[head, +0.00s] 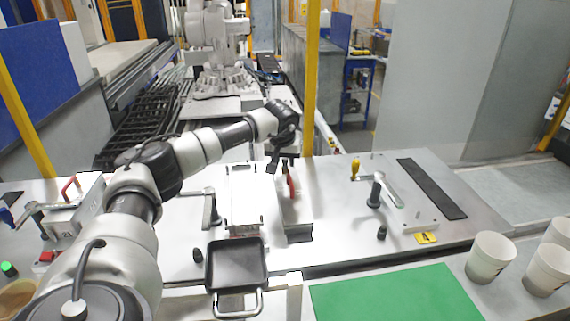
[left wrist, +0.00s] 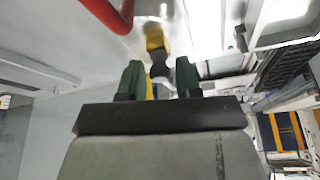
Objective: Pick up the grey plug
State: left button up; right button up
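My left gripper (head: 282,162) hangs over the steel worktop near a red handle (head: 291,186). In the left wrist view its two green-padded fingers (left wrist: 158,80) stand apart, with a gap between them. A yellow piece with a dark grey end (left wrist: 156,50) shows beyond the fingertips, in line with the gap; I cannot tell whether it is the plug. In the head view, small dark knobs stand at the left (head: 197,255) and right (head: 381,232) of the worktop. I cannot make out for sure which thing is the grey plug. My right gripper does not show.
A dark square tray (head: 237,284) sits at the front edge. A green mat (head: 398,296) and white cups (head: 490,257) lie to the right. Lever clamps (head: 209,208) stand on the worktop. A yellow post (head: 311,75) rises behind my gripper.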

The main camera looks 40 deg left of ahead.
pick_arm(q)
grip_shut()
jog(key=shift+r, duration=0.1)
jog(key=shift+r+b, duration=0.3)
jog(key=shift+r, duration=0.25)
notch_tip(320, 180, up, 3)
jog(key=shift+f+b, duration=0.1)
jog(key=shift+b, duration=0.45)
jog(key=d+r+b, duration=0.1)
jog(key=d+r, duration=0.2)
jog(key=d, duration=0.3)
jog(key=w+d+r+b, duration=0.1)
jog(key=d+r, duration=0.3)
jog(key=d, duration=0.1)
jog(key=shift+d, duration=0.35)
